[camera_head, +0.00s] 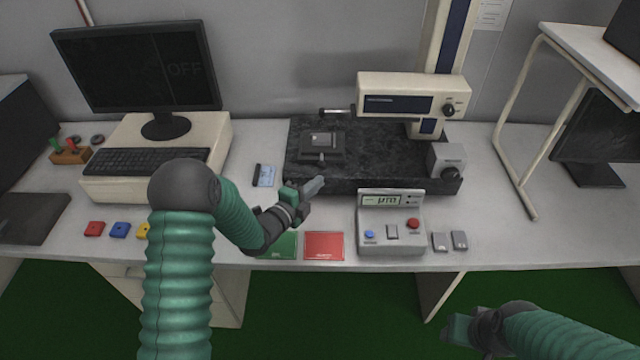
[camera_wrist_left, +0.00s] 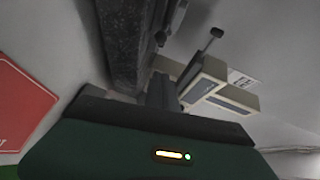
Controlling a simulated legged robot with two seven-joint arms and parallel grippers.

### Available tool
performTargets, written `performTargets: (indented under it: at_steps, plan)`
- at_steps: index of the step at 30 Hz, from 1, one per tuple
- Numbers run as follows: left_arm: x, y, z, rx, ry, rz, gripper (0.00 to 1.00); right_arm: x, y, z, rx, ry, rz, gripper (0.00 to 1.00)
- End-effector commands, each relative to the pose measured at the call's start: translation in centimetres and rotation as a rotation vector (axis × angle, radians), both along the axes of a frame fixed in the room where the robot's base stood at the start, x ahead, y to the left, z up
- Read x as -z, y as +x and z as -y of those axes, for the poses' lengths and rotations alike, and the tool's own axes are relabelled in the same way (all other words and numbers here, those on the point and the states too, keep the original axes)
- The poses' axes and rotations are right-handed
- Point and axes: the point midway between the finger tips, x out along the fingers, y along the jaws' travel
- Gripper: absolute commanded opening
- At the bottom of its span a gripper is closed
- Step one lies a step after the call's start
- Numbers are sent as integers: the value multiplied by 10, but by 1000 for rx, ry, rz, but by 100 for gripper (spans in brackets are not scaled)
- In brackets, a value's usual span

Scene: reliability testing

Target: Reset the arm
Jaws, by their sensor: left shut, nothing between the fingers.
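My left gripper (camera_head: 312,190) is shut and empty, above the table in front of the dark granite block (camera_head: 375,182). Its closed fingers show in the left wrist view (camera_wrist_left: 163,92). The measuring device has a beige head (camera_head: 412,84) on a column behind the block, with a thin probe arm (camera_head: 336,111) reaching left from it. A dark fixture (camera_head: 322,146) sits on the block below the probe. A control box (camera_head: 391,240) with a "µm" display, a blue button and a red button stands to the right of the gripper. My right gripper (camera_head: 457,330) is low at the bottom right, away from the table.
Green and red pads (camera_head: 324,246) lie at the table's front edge below my left gripper. A card (camera_head: 264,176) lies left of the block. A monitor (camera_head: 140,65) and keyboard (camera_head: 146,161) stand at left. A metal-framed stand (camera_head: 502,165) is at right.

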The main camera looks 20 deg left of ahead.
Motion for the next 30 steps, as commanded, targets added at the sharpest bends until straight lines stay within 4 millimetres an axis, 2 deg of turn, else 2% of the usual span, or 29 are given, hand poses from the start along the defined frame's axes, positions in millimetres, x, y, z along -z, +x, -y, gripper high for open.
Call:
performTargets:
  at_steps: [9, 12, 20, 23, 26, 29, 30]
  plan:
    - [-7, -56, -20, -4, 2, -1, 0, 4, 1, 0, -1, 0, 0, 43]
    - [-8, -67, -22, 0, 3, -1, 0, 4, 0, 0, -1, 0, 0, 43]
    - [-10, -70, -23, -14, -14, -39, 0, 2, 0, 0, -1, 0, 0, 43]
    - [-12, -72, -25, -91, -88, -194, 0, -6, 0, 0, 0, 0, 0, 43]
    - [-15, -92, -30, -275, -248, -446, 0, -17, 0, 0, -1, 0, 0, 43]
    - [-17, -136, -32, -539, -469, -702, 0, -28, 0, 0, -1, 0, 0, 43]
    - [-18, -159, -30, -653, -563, -793, 0, -32, 0, 0, -1, 0, 0, 43]
